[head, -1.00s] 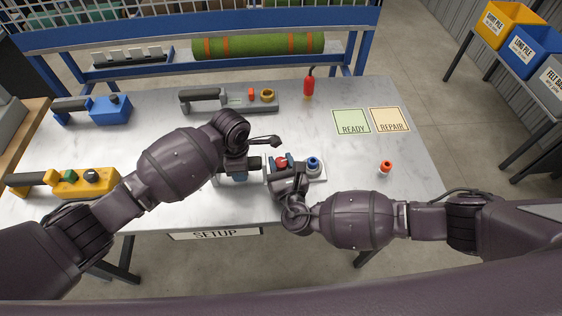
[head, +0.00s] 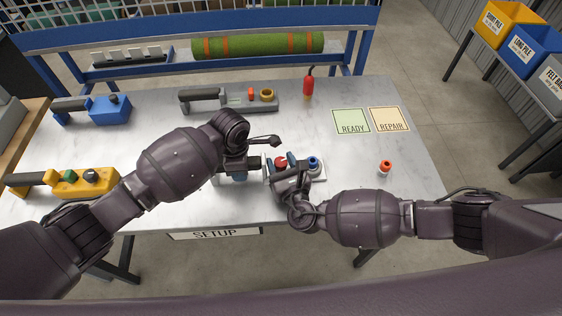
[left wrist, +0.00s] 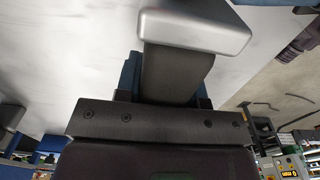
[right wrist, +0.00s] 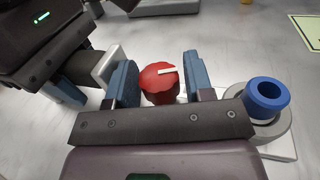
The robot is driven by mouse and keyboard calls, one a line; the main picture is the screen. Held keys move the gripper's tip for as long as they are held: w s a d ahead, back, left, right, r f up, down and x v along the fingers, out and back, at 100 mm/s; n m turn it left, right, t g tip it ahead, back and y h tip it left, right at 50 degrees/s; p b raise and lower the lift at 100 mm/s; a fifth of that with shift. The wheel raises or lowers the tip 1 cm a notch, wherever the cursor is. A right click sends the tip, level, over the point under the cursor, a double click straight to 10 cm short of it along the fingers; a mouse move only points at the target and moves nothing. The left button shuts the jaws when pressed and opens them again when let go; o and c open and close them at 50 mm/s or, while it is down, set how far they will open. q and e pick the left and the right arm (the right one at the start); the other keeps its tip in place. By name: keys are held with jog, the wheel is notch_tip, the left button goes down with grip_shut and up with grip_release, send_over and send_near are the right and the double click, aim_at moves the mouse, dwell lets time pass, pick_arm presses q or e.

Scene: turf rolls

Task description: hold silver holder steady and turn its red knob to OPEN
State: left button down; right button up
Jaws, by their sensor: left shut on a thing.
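The silver holder (head: 321,176) lies near the table's front edge, partly covered by my arms. Its red knob (head: 281,162) has a white pointer mark, which points right in the right wrist view (right wrist: 160,84). A blue ring (right wrist: 267,94) sits on a grey collar at the holder's right end. My left gripper (head: 238,172) is shut on the holder's dark handle, which shows between its blue pads in the left wrist view (left wrist: 175,75). My right gripper (head: 284,174) is open, with one blue-padded finger on each side of the knob. No OPEN lettering is readable.
A grey tool (head: 230,103), a blue tool (head: 110,110) and a yellow tool (head: 75,183) lie around. A red-handled tool (head: 309,86) stands behind, and a small red-topped container (head: 385,168) at the right. READY (head: 351,120) and REPAIR (head: 390,118) mats are empty.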

pick_arm(q)
jog(key=shift+f, duration=0.1)
pick_arm(e)
jog(key=v, duration=1.2)
pick_arm(q)
jog(key=c, duration=0.6)
grip_release()
jog(key=shift+c, duration=0.2)
